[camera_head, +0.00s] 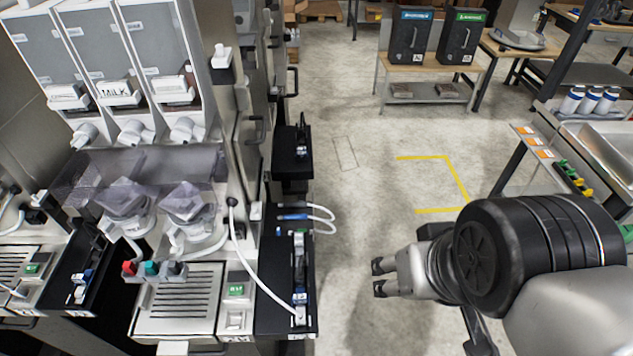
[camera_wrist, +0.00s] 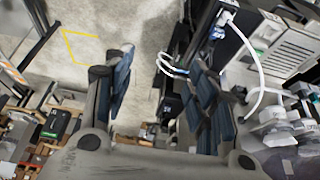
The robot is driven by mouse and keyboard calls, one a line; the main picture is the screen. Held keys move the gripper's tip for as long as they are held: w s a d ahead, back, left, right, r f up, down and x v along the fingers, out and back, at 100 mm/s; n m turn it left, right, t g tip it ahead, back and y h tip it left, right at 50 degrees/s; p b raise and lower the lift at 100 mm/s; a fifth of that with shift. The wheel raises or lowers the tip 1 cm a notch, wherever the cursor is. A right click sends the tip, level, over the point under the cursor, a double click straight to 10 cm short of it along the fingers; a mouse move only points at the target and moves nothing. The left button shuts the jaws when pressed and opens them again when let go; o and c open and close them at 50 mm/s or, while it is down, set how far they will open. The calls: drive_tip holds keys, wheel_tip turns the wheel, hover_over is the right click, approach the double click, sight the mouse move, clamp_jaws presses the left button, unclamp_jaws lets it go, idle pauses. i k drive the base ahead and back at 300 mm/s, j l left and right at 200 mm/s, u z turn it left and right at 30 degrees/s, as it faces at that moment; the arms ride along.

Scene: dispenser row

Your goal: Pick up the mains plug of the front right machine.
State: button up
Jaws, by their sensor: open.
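The front right machine (camera_head: 178,300) stands at the lower left in the head view, with a slotted drip tray. A white cable (camera_head: 262,284) runs from its side down to a small white plug (camera_head: 300,316) at the near end of a narrow black side shelf (camera_head: 273,318). In the wrist view, the plug (camera_wrist: 225,17) and its looping cable (camera_wrist: 259,62) show at the upper right. My gripper (camera_head: 377,278) is open and empty over the floor, right of the shelf and apart from the plug. It also shows in the wrist view (camera_wrist: 165,88).
Blue and white items and two thin white cables (camera_head: 322,218) lie at the shelf's far part, the cables overhanging its edge. A second black shelf (camera_head: 292,155) is behind. Two black boxes (camera_head: 410,40) stand on a far table. The floor between is clear.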

sight(299, 278)
drive_tip(key=k+j, duration=0.3)
drive_tip(key=k, duration=0.25)
drive_tip(key=i+l+u, duration=0.15)
drive_tip(key=u, duration=0.25)
drive_tip(key=i+l+u, duration=0.1)
drive_tip(key=u, duration=0.35)
drive_tip(key=l+u, duration=0.4)
drive_tip(key=i+l+u, duration=0.15)
drive_tip(key=u, duration=0.25)
drive_tip(key=l+u, duration=0.2)
drive_tip(key=l, duration=1.3)
